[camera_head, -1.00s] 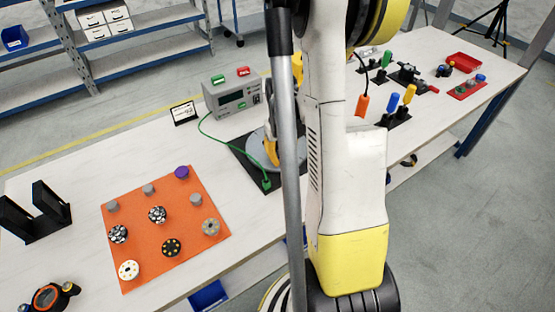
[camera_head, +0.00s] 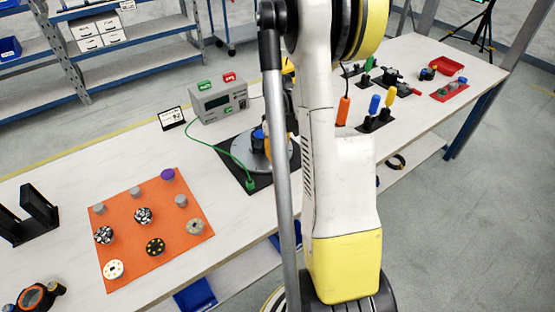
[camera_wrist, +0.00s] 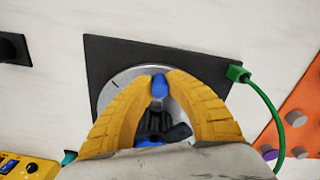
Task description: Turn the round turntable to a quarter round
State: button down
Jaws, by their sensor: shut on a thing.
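The round turntable is a grey disc (camera_head: 246,151) on a black square base plate (camera_head: 232,165) in the middle of the bench. In the wrist view the disc (camera_wrist: 116,88) shows a dark tick mark near its rim, and the black plate (camera_wrist: 205,63) lies around it. My gripper (camera_wrist: 160,79) has two yellow fingers closed over the disc, with a blue piece (camera_wrist: 160,85) between their tips. A dark part sits below, between the fingers. The rest of the disc is hidden by my gripper. In the head view my arm covers much of the turntable.
A green cable with a plug (camera_wrist: 237,74) sits at the plate's corner and runs to a grey meter box (camera_head: 218,100). An orange mat (camera_head: 155,220) with several round parts lies at left. Blue and yellow handled tools (camera_head: 374,105) stand at right.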

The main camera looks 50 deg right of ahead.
aim_at(288, 151)
jog(key=shift+s+d+n, duration=0.15)
jog(key=shift+d+n, duration=0.7)
jog(key=shift+n, duration=0.15)
jog(key=shift+d+n, duration=0.95)
jog(key=shift+n, duration=0.25)
jog(key=shift+w+d+n, duration=0.35)
jog(key=shift+d+n, duration=0.4)
jog(key=shift+n, duration=0.2)
jog(key=shift+w+d+n, duration=0.35)
jog(key=shift+d+n, duration=0.4)
jog(key=shift+n, duration=0.2)
jog(key=c, duration=1.3)
grip_release()
jog(key=shift+d, duration=0.1)
notch_tip(288, 151, up, 12)
